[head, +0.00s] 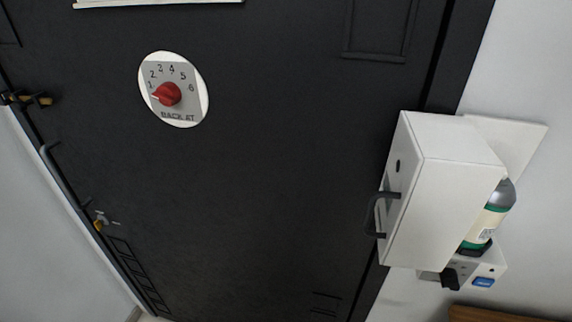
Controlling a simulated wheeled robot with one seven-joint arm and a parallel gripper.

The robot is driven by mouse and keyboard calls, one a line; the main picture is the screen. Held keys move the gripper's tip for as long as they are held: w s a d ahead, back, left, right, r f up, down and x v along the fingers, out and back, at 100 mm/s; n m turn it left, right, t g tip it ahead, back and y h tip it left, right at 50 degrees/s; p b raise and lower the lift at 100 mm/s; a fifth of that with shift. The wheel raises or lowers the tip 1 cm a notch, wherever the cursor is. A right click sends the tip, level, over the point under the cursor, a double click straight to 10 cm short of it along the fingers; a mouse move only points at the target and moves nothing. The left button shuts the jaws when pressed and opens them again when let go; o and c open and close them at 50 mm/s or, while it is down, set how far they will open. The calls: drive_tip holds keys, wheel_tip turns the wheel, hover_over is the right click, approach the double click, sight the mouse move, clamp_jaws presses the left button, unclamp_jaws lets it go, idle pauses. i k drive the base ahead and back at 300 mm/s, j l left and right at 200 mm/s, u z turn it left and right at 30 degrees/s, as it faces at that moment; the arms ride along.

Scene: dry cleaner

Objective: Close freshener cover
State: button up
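The freshener's white box-shaped cover (458,205) is at the right of the head view. It stands swung out from the white backing plate (515,135) on the wall, so it is open. A dark curved handle (372,213) is on the cover's left face, with a small dark oval above it. A bottle (487,222) with a grey top and a cream and green label shows between cover and wall, partly hidden by the cover. My gripper is not in view.
A large black door or panel (250,190) fills the middle and lies beside the cover. It carries a round "BACK AT" dial (173,90) with a red knob. Metal fittings (100,220) line its left edge. A brown edge (490,314) shows at the bottom right.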

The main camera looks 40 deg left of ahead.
sight(440, 174)
drive_tip(key=u, duration=0.8)
